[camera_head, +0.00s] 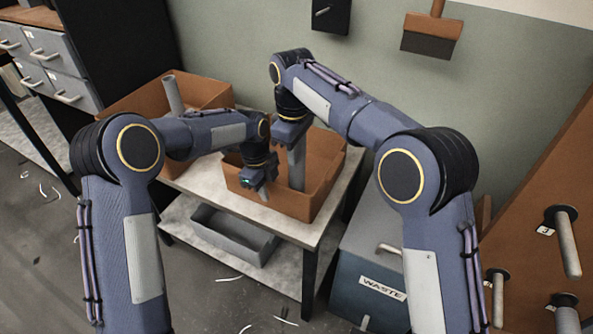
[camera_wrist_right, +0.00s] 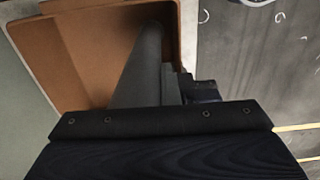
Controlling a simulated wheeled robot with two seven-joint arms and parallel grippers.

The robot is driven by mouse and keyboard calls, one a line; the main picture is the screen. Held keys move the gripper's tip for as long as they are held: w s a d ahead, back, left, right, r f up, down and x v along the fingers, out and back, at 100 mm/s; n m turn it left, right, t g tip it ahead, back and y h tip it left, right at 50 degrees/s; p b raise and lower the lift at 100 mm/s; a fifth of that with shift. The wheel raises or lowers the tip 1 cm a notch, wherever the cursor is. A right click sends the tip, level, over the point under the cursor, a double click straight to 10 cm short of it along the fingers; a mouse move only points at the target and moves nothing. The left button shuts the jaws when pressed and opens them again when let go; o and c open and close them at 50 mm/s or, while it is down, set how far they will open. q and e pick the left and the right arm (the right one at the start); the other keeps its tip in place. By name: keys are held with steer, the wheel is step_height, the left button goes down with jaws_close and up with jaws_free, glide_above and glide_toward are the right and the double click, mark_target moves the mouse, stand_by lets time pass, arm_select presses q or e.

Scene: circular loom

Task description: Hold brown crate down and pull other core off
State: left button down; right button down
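The brown crate (camera_head: 322,181) stands on the light table, with a grey core (camera_head: 297,170) upright inside it. My right gripper (camera_head: 287,143) is at the top of this core. In the right wrist view the core (camera_wrist_right: 143,75) runs from the gripper down into the crate (camera_wrist_right: 95,50); the fingers are hidden, so their grip is unclear. My left gripper (camera_head: 259,184) is low at the crate's near left wall, pointing down; whether it touches the rim or is open is unclear. Another grey core (camera_head: 173,95) stands in a second brown crate (camera_head: 208,92) behind left.
The table (camera_head: 290,230) has a narrow bare strip in front of the crate. A grey bin (camera_head: 232,236) sits on the shelf below. A waste box (camera_head: 375,285) stands at the table's right. A brown panel with pegs (camera_head: 540,200) is at far right.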

arm_select(q)
steer(key=shift+r, duration=0.1)
arm_select(e)
step_height(320, 180, up, 10)
steer(key=shift+w+a+r, duration=0.1)
steer(key=shift+r, duration=0.55)
stand_by(0.5)
arm_select(q)
steer(key=c, duration=1.5)
jaws_free()
steer(key=shift+c, duration=0.2)
steer(key=r, duration=0.4)
steer(key=a+r, duration=0.1)
steer(key=r, duration=0.7)
steer(key=shift+w+a, duration=0.15)
steer(key=shift+w, duration=0.15)
